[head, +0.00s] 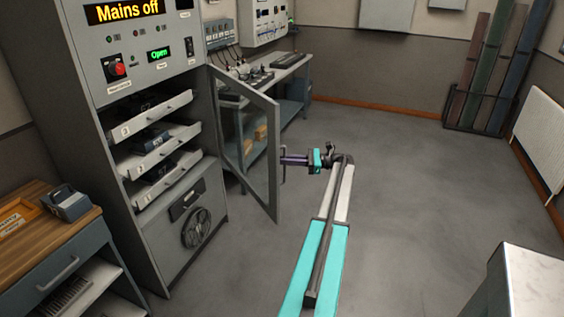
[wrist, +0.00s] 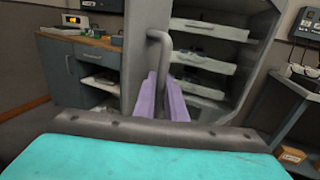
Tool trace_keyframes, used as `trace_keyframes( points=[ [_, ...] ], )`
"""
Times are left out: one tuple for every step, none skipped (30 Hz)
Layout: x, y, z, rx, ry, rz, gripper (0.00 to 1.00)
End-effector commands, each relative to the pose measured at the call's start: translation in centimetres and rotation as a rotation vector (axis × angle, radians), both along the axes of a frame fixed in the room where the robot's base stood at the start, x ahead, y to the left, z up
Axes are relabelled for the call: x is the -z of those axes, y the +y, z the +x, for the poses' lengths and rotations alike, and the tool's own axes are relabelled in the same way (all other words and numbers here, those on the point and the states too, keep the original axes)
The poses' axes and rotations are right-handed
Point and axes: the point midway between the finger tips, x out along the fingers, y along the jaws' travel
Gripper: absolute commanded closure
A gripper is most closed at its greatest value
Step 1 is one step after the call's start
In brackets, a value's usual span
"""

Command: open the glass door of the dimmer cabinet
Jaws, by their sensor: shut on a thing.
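The dimmer cabinet (head: 180,250) stands at the left in the head view. Its glass door (head: 262,102), a grey frame around a clear pane, is swung well open toward the right and hinged on the cabinet's right side. The door's bar handle (head: 284,172) is on its free edge. My gripper (head: 286,160), with purple fingers, is shut on the handle. In the wrist view the grey handle (wrist: 158,45) rises from between the purple fingers (wrist: 165,100). The handle's lower part is hidden there by the fingers.
Several numbered module drawers (head: 155,137) show inside the cabinet, at staggered depths. A wood-topped bench (head: 45,255) stands at the left. A blue workbench (head: 290,65) stands behind the door. The grey floor (head: 400,160) is clear to the right.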

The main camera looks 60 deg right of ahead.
Motion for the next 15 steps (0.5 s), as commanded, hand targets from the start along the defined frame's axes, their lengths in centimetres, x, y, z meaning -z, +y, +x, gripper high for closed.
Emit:
trace_keyframes(
  points=[
    [0.06, 0.08, 0.02, -0.004, 0.002, 0.001, 1.0],
    [0.07, 0.11, 0.09, -0.006, 0.002, 0.001, 1.0],
    [0.07, 0.17, 0.18, -0.007, 0.002, 0.001, 1.0],
    [0.08, 0.22, 0.24, -0.008, 0.002, 0.001, 1.0],
    [0.08, 0.26, 0.29, -0.009, 0.002, 0.001, 1.0],
    [0.07, 0.32, 0.35, -0.01, 0.002, 0.001, 1.0],
    [0.08, 0.37, 0.4, -0.011, 0.002, 0.001, 1.0],
    [0.07, 0.41, 0.43, -0.012, 0.002, 0.001, 1.0],
    [0.07, 0.46, 0.49, -0.012, 0.002, 0.001, 1.0],
    [0.07, 0.49, 0.53, -0.013, 0.002, 0.001, 1.0],
    [0.08, 0.52, 0.57, -0.014, 0.002, 0.001, 1.0],
    [0.08, 0.56, 0.6, -0.014, 0.002, 0.001, 1.0],
    [0.08, 0.58, 0.64, -0.015, 0.002, 0.001, 0.86],
    [0.08, 0.6, 0.67, -0.015, 0.002, 0.001, 0.81],
    [0.07, 0.61, 0.71, -0.015, 0.002, 0.001, 0.74]
  ],
)
